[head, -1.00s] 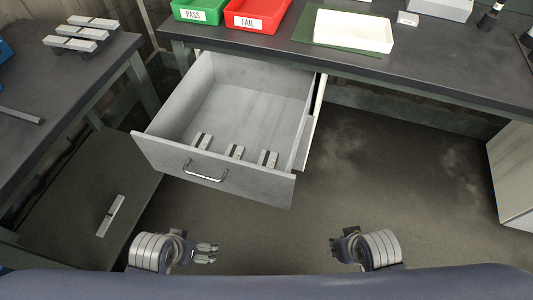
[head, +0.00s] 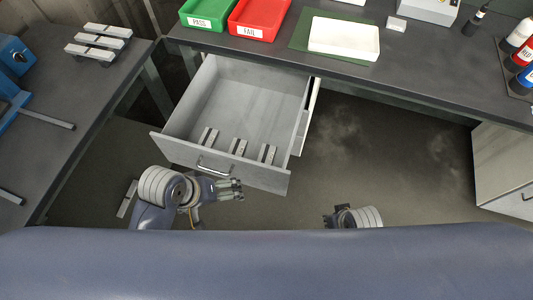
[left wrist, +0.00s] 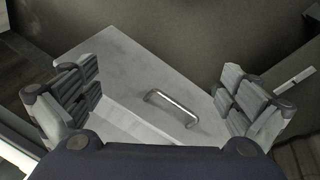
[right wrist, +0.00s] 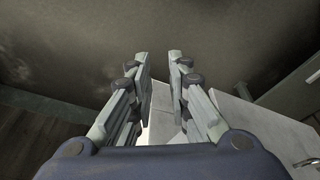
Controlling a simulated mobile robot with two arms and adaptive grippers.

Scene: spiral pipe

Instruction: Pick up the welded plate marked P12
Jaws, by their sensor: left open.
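Three small welded plates, the left one (head: 208,137), the middle one (head: 238,147) and the right one (head: 267,154), lie in the open drawer (head: 185,105). Three longer pale plates (head: 98,41) lie on the left table. Another plate (head: 127,199) lies low at the left, also seen in the left wrist view (left wrist: 295,82). No P12 marking is readable. My left gripper (head: 238,189) is open and empty in front of the drawer's front panel; its handle shows between the fingers in the left wrist view. My right gripper (head: 332,217) is empty, its fingers parted by a narrow gap (right wrist: 160,75).
The drawer handle (head: 214,169) sticks out near my left gripper. The workbench (head: 420,60) holds a green PASS tray (head: 209,14), a red FAIL tray (head: 259,20), a white tray (head: 344,38) and bottles (head: 522,52). Floor right of the drawer is clear.

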